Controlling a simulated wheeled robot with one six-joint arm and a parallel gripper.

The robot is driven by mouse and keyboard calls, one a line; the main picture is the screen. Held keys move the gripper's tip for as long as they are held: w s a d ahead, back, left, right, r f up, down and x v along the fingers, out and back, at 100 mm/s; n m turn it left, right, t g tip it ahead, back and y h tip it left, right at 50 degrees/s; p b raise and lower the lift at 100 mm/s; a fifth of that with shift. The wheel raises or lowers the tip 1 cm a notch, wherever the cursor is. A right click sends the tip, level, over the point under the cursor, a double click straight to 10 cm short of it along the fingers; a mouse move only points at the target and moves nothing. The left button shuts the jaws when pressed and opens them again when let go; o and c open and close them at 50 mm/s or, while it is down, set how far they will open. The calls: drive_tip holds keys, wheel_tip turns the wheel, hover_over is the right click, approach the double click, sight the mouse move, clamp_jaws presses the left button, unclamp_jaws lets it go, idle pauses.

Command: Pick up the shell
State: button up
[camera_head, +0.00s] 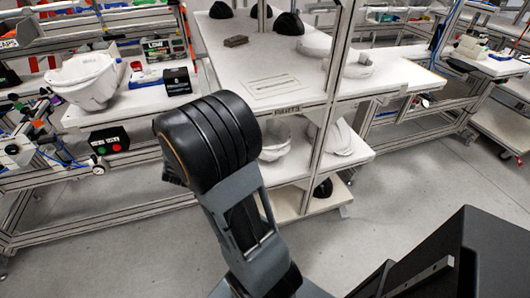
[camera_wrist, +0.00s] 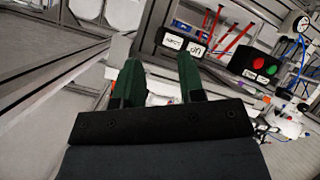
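Several helmet shells are in the head view. A large white shell (camera_head: 88,78) sits on the left bench. Black shells, one of them here (camera_head: 289,23), stand on the top of the middle rack. White shells lie at the rack's right side (camera_head: 352,64) and on its lower shelf (camera_head: 340,138). I cannot tell which one the task means. In the wrist view my gripper (camera_wrist: 158,62) has two dark green fingers held apart with no shell between them. In the head view my arm hides the gripper.
The middle rack (camera_head: 285,88) has metal posts and a white top with a brown block (camera_head: 236,41). The left bench carries a dark box (camera_head: 177,81); a button box (camera_head: 109,140) hangs below it. It also shows in the wrist view (camera_wrist: 254,65).

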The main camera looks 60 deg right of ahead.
drive_tip(key=s+d+f+m+g+h+b, duration=0.1)
drive_tip(key=s+d+f+g+h+b, duration=0.1)
drive_tip(key=s+d+f+g+h, duration=0.45)
drive_tip(key=g+h+b, duration=0.3)
drive_tip(key=g, duration=0.3)
approach(273, 155)
drive_tip(key=shift+g, duration=0.35)
drive_tip(key=shift+f+b+x, duration=0.2)
drive_tip(key=shift+b+x, duration=0.7)
drive_tip(key=shift+x, duration=4.05)
drive_tip(key=shift+w, duration=0.15)
clamp_jaws()
